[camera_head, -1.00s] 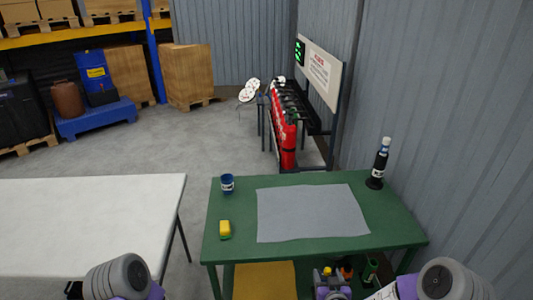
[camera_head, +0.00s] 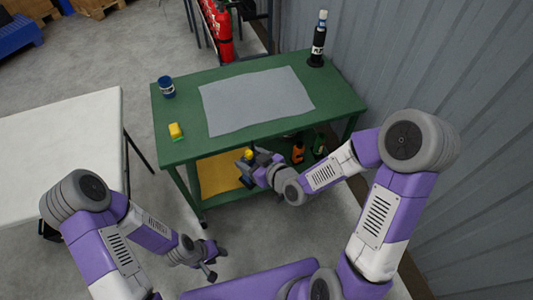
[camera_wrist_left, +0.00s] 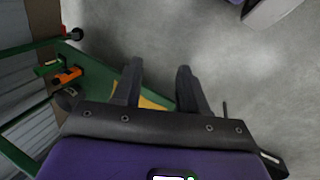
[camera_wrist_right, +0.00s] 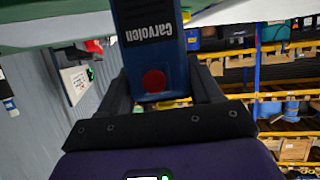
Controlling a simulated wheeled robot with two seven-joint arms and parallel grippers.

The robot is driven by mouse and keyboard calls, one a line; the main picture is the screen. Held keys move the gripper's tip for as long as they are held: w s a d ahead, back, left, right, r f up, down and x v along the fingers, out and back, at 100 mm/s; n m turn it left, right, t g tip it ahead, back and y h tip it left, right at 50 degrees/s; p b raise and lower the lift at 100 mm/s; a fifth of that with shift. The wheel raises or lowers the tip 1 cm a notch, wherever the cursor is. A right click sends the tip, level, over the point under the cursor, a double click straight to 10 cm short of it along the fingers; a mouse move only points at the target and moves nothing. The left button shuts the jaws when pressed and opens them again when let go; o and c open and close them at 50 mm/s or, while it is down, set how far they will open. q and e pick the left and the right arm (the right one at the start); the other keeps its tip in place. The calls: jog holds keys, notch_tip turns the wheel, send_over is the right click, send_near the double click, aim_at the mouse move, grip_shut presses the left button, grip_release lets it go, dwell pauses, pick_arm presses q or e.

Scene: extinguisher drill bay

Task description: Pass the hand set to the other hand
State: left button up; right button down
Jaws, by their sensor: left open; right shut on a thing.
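The hand set is blue with a red round button and white lettering; in the right wrist view the hand set (camera_wrist_right: 148,42) sits between the fingers of my right gripper (camera_wrist_right: 163,92). In the head view my right gripper (camera_head: 254,162) is shut on it, in front of the green bench's near edge; only a small dark and yellow part shows there. My left gripper (camera_head: 211,260) is open and empty, lower and to the left of the right one, apart from the hand set. In the left wrist view my left gripper (camera_wrist_left: 160,82) shows bare floor and part of the bench between its fingers.
The green bench (camera_head: 190,110) carries a grey mat (camera_head: 255,100), a blue cup (camera_head: 166,87), a yellow sponge (camera_head: 176,131) and a black bottle (camera_head: 318,45). A white table (camera_head: 60,140) is at left.

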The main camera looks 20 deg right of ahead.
pick_arm(q)
jog(key=shift+w, duration=0.1)
jog(key=shift+c, duration=0.8)
jog(key=w+d+r+m+y, duration=0.15)
jog(key=w+d+r, duration=0.25)
jog(key=w+r, duration=0.55)
jog(key=w+d+r+m+h, duration=0.1)
jog(key=w+d+r+m, duration=0.2)
jog(key=w+r, duration=0.65)
jog(key=s+d+r+y, duration=0.15)
jog(key=d+r, duration=0.25)
jog(key=r, duration=0.9)
jog(key=d+r+y, duration=0.2)
jog(key=d+r, duration=0.2)
jog(key=r, duration=0.9)
notch_tip(320, 180, down, 12)
jog(key=shift+a+g, duration=0.25)
jog(key=shift+g, duration=0.05)
pick_arm(e)
jog(key=a, duration=0.1)
jog(key=a+r+n+g+y, duration=0.1)
jog(key=s+a+r+n+y, duration=0.1)
jog(key=shift+a, duration=0.2)
pick_arm(q)
jog(key=shift+f+n, duration=0.1)
jog(key=shift+n, duration=0.15)
jog(key=shift+s+d, duration=0.1)
grip_shut()
